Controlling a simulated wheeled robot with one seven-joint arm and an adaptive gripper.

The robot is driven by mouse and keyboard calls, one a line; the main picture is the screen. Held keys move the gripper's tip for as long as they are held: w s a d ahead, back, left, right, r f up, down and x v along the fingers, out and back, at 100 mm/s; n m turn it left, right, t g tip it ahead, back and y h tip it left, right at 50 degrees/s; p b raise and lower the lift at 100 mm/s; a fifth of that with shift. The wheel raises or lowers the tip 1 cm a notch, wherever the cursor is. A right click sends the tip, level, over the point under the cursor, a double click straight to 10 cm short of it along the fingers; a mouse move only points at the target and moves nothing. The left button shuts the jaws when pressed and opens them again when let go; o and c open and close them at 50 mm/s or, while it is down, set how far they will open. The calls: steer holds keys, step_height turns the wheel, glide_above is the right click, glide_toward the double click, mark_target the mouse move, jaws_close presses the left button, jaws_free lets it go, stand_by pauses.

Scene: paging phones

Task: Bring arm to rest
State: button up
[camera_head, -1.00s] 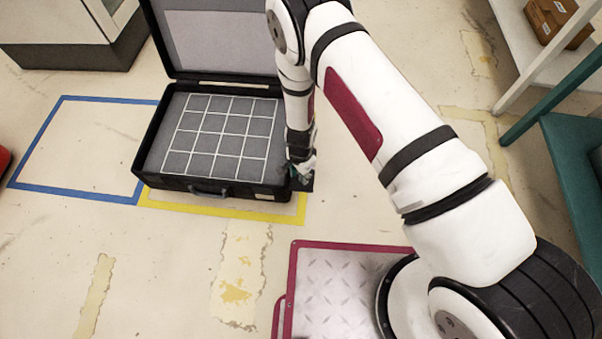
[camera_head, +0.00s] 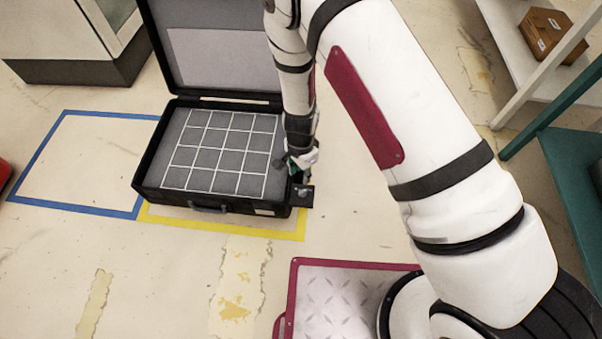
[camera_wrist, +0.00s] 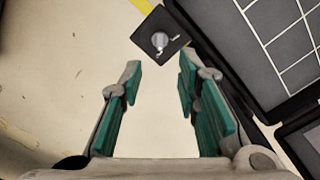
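My gripper (camera_head: 303,172) hangs near the front right corner of an open black case (camera_head: 168,195). In the wrist view my gripper (camera_wrist: 158,78) is open, its two teal-padded fingers spread with nothing between them. A small black square plate with a silver knob (camera_wrist: 160,40) lies just beyond the fingertips, apart from them. The plate also shows in the head view (camera_head: 303,196) at the case's corner; I cannot tell whether it is attached. My arm (camera_head: 365,90) reaches forward, bent, and hides the case's right side in part.
The case has a white grid inside and stands over yellow floor tape (camera_head: 225,220). A blue tape outline (camera_head: 75,205) is empty at left. A shelf (camera_head: 510,65) with a brown box (camera_head: 552,35) and teal frame (camera_head: 565,165) stand at right.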

stand_by(0.4)
steer(key=s+d+r+n+y, duration=0.1)
steer(key=d+r+n, duration=0.1)
steer(key=r, duration=0.9)
steer(key=s+d+r+n+y, duration=0.1)
steer(key=s+d+r, duration=0.15)
steer(key=r, duration=0.85)
steer(key=s+d+r+n+y, duration=0.1)
steer(key=d+r+n, duration=0.15)
steer(key=r, duration=0.95)
steer(key=s+d+r+n+h, duration=0.1)
steer(key=s+d+r, duration=0.35)
steer(key=s, duration=0.35)
steer(key=s+d+r+n+h, duration=0.1)
steer(key=s+d+r, duration=0.2)
steer(key=s+d, duration=0.4)
steer(key=s+d+r+n+h, duration=0.15)
steer(key=s+d+r, duration=0.25)
steer(key=s, duration=0.5)
step_height(320, 180, up, 33)
steer(key=t+p, duration=0.4)
steer(key=p, duration=2.7)
steer(key=shift+n+p, duration=0.3)
